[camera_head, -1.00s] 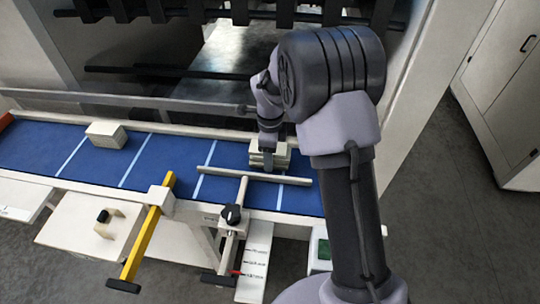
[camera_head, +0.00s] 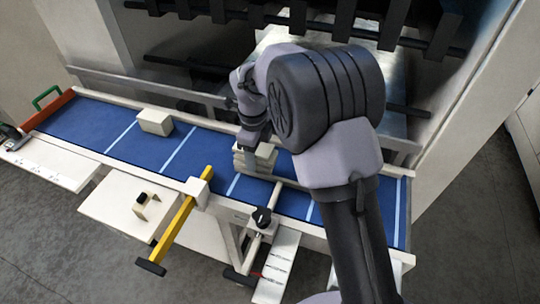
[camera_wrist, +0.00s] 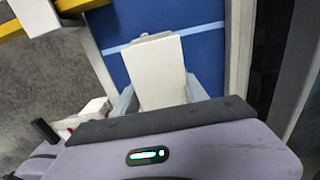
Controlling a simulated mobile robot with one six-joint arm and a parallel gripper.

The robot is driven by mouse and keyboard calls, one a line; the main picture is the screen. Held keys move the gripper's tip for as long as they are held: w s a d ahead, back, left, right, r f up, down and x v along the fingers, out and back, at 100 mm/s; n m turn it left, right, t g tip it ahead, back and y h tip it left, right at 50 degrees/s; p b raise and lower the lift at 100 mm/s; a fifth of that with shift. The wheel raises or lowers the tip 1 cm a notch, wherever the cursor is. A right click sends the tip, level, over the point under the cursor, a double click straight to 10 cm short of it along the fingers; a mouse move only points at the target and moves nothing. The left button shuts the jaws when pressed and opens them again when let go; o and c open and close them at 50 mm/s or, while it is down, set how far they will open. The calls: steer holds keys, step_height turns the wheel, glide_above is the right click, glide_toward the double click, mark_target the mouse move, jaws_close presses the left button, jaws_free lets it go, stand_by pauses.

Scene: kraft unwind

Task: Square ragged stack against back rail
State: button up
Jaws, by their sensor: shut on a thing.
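The ragged stack of cream sheets or blocks (camera_head: 262,157) is at the blue table's middle, with its layers unevenly offset. My gripper (camera_head: 250,142) reaches down onto it from behind and is shut on it. In the wrist view, the stack's pale top (camera_wrist: 155,70) lies between my two grey fingers (camera_wrist: 160,100), with a slightly offset edge showing at its far end. The cream back rail (camera_head: 110,103) runs along the table's rear edge. My arm hides part of the rail, and I cannot tell whether the stack touches it or is lifted.
A yellow bar (camera_head: 180,220) and a clamp with a black knob (camera_head: 262,217) stick out at the front. Bare blue surface lies between the stacks.

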steer(key=d, duration=0.5)
steer(key=w+d, duration=0.1)
steer(key=d, duration=1)
steer(key=shift+w+d, duration=0.1)
steer(key=shift+w, duration=0.15)
steer(key=shift+d+f, duration=0.1)
steer(key=shift+f+b, duration=1.5)
steer(key=shift+f, duration=0.75)
steer(key=shift+f, duration=0.15)
steer(key=o, duration=1.5)
steer(key=shift+c, duration=0.2)
